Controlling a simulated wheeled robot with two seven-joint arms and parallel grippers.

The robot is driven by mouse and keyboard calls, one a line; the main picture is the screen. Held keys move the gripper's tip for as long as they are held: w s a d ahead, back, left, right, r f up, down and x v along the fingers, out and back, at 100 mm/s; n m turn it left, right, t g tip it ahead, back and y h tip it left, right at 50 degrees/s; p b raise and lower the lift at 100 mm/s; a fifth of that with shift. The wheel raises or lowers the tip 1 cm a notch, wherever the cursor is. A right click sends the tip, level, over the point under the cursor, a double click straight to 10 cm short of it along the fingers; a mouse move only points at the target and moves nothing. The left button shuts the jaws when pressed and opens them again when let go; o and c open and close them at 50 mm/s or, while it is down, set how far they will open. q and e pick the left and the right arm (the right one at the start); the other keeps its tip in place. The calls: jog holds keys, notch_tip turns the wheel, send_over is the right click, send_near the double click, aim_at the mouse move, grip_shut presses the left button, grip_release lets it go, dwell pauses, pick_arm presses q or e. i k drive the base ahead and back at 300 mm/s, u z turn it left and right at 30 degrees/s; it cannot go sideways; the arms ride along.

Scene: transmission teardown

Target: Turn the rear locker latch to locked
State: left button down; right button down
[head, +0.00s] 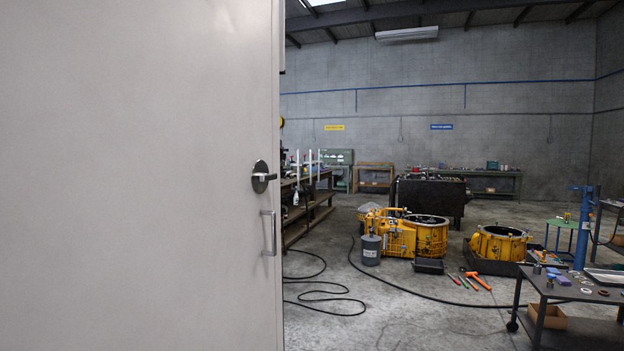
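A large pale grey locker door (130,180) fills the left part of the head view. A dark latch (262,177) with an oval plate and a short lever sits near the door's right edge. The lever lies about level and points right. A metal pull handle (270,232) is mounted upright just below the latch. I cannot tell from here whether the latch is locked. Neither of my grippers is in view.
Beyond the door is a workshop. Black hoses (325,297) lie on the concrete floor. Yellow transmission housings (428,236) and orange-handled tools (479,281) rest there. A dark wheeled table (575,292) stands at the right. Some bare floor lies in front of the tools.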

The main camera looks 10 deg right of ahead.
aim_at(264, 177)
jog(key=z, duration=0.75)
jog(key=k, duration=1.1)
jog(key=z, duration=1.45)
jog(key=i, duration=2.55)
jog(key=u, duration=1)
jog(key=i, duration=1.3)
jog(key=u, duration=1.55)
jog(key=i, duration=0.6)
jog(key=u, duration=0.5)
